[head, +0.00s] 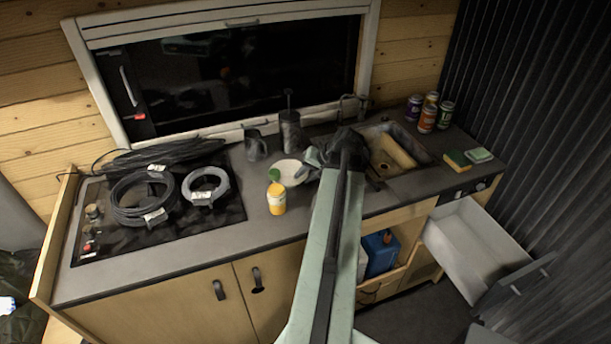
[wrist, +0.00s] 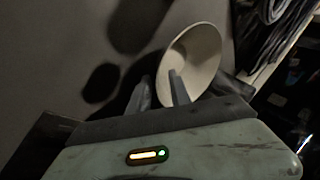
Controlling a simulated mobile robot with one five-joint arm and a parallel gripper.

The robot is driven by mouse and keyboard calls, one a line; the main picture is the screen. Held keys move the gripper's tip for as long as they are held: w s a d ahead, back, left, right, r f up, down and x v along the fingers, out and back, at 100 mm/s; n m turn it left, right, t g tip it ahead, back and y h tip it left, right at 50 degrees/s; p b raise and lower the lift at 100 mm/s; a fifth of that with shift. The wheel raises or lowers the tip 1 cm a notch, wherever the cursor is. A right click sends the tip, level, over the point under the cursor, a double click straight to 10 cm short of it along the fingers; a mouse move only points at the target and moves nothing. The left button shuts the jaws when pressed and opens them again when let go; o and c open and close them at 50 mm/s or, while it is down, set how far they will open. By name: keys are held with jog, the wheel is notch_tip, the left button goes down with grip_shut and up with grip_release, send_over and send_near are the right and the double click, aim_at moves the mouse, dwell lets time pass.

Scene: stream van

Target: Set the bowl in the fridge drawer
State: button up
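The bowl (head: 288,168) is pale and round, on the counter beside the stove. It also shows in the wrist view (wrist: 200,55), its mouth turned partly toward that camera. My gripper (head: 305,166) is at the bowl's right side in the head view. In the wrist view my gripper (wrist: 160,74) has its fingers apart, one reaching over the bowl's mouth and the other outside its rim. Contact with the wall is not clear. The fridge drawer (head: 466,246) is pulled open at the lower right, with a white, empty-looking inside and a dark front.
A yellow jar (head: 276,199) stands just in front of the bowl. A dark mug (head: 256,146) and a dark canister (head: 290,131) stand behind. The sink (head: 393,152), several cans (head: 428,117) and sponges (head: 458,160) are to the right. Cable coils (head: 143,197) lie on the stove.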

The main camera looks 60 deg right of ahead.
jog(key=shift+r, duration=0.25)
jog(key=p+v, duration=1)
jog(key=v, duration=0.2)
jog(key=shift+a+f, duration=0.1)
